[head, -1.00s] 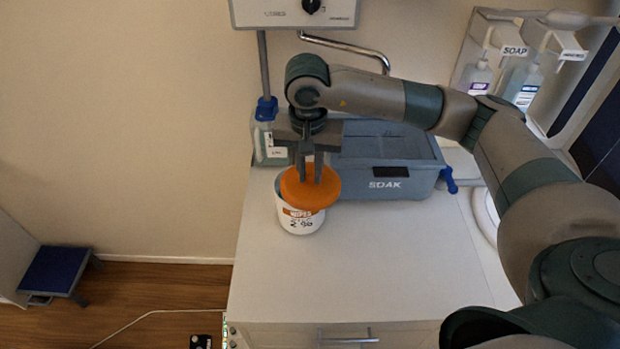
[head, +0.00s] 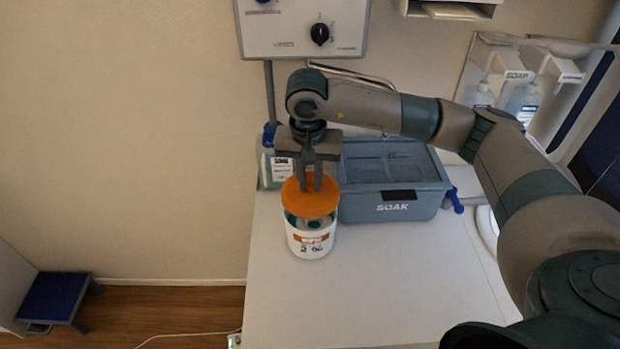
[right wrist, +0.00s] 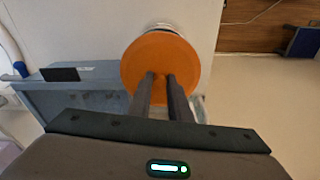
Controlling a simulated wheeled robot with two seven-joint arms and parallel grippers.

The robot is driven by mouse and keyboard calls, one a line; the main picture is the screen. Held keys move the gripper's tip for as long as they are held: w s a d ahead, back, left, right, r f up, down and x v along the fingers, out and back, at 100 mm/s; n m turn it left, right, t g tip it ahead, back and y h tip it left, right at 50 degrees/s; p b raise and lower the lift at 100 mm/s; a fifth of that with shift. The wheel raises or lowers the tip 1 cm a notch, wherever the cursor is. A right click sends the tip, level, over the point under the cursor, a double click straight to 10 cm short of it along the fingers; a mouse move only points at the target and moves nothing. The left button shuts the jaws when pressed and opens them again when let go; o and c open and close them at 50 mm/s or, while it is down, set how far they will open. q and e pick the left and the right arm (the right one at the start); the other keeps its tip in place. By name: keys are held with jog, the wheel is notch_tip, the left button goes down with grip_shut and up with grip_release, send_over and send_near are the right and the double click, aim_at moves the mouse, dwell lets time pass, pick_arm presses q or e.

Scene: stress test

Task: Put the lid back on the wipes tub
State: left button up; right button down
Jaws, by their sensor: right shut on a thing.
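The orange lid (head: 311,199) is held by its top in my right gripper (head: 318,188), whose fingers point down. The white wipes tub (head: 311,243) stands upright on the counter under the lid. The lid is apart from the rim: part of the tub's dark open mouth shows below the lid's near edge in the head view. In the right wrist view the lid (right wrist: 160,65) lies at the tips of my right gripper (right wrist: 160,78) and hides most of the tub; a pale strip of the tub (right wrist: 166,27) shows beyond it. My left gripper is not in view.
A grey-blue SOAK box (head: 393,209) stands just right of the tub. A bottle (head: 273,167) stands behind the tub at left. Soap dispensers (head: 522,102) hang at the right. The white counter (head: 390,270) is clear in front. A blue step stool (head: 55,297) stands on the floor.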

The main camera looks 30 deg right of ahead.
aim_at(310, 192)
jog(key=shift+f, duration=1.8)
jog(key=shift+f+b, duration=1.2)
jog(key=shift+b, duration=0.35)
jog(key=shift+b, duration=1.1)
jog(key=shift+f+b, duration=0.1)
jog(key=shift+b, duration=1.1)
dwell(0.9)
dwell(0.4)
jog(key=c, duration=1.1)
grip_release()
